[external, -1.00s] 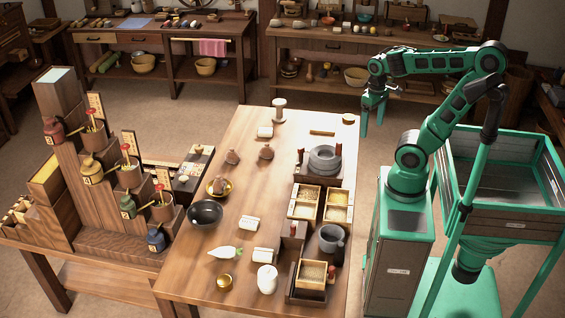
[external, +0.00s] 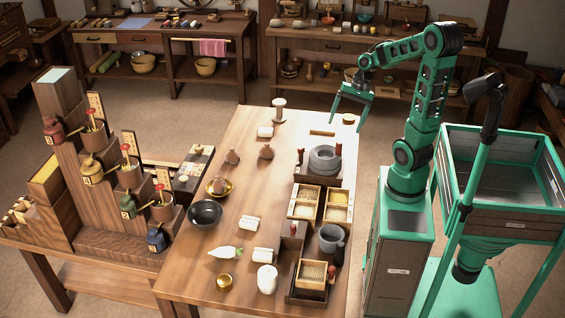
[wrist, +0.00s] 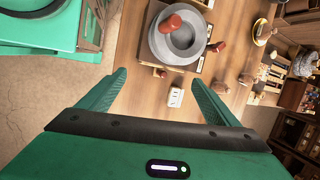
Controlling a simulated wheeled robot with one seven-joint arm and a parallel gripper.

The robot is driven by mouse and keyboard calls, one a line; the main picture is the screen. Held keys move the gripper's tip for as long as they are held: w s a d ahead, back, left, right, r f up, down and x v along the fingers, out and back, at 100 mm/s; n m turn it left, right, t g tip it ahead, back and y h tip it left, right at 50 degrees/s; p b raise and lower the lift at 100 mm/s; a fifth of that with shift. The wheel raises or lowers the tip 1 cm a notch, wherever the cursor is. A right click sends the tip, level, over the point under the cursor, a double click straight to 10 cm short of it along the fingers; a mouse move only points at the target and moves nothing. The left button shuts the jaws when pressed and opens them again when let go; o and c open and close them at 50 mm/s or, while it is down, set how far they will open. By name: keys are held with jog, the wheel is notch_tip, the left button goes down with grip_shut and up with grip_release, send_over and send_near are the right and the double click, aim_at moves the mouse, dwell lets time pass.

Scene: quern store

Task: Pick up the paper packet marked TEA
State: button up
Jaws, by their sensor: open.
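Three small pale packets lie on the table: one at the far end (external: 265,132), one in the middle (external: 249,223) and one nearer the front (external: 264,254). Their lettering is too small to read, so I cannot tell which is marked TEA. My gripper (external: 348,122) is open and empty, raised over the table's far right corner, to the right of the far packet. In the wrist view a white packet with faint dark marks (wrist: 175,97) shows between the open fingers (wrist: 158,78), below them and apart. I cannot tell which packet this is.
A grey stone quern (external: 324,160) stands on the table's right side, with grain boxes (external: 305,201) and a grey mortar (external: 331,238) nearer the front. Small brown jugs (external: 266,152) stand left of the quern.

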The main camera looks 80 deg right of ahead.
jog(key=w+d+r+m+t+y, duration=0.1)
jog(key=w+d+r+m+t, duration=0.1)
jog(key=d+m+t, duration=0.5)
jog(key=w+d+r+m+t+y, duration=0.1)
jog(key=w+d+r+m+t, duration=0.2)
jog(key=m, duration=0.5)
send_near(312, 147)
jog(key=shift+s+d+r+g, duration=0.3)
jog(key=shift+s+r, duration=0.3)
jog(key=shift+r, duration=0.25)
jog(key=shift+w+a+f, duration=0.1)
jog(key=shift+w+f, duration=0.05)
jog(key=shift+f, duration=0.1)
jog(key=x, duration=1)
jog(key=shift+w+f, duration=0.2)
jog(key=c, duration=1.1)
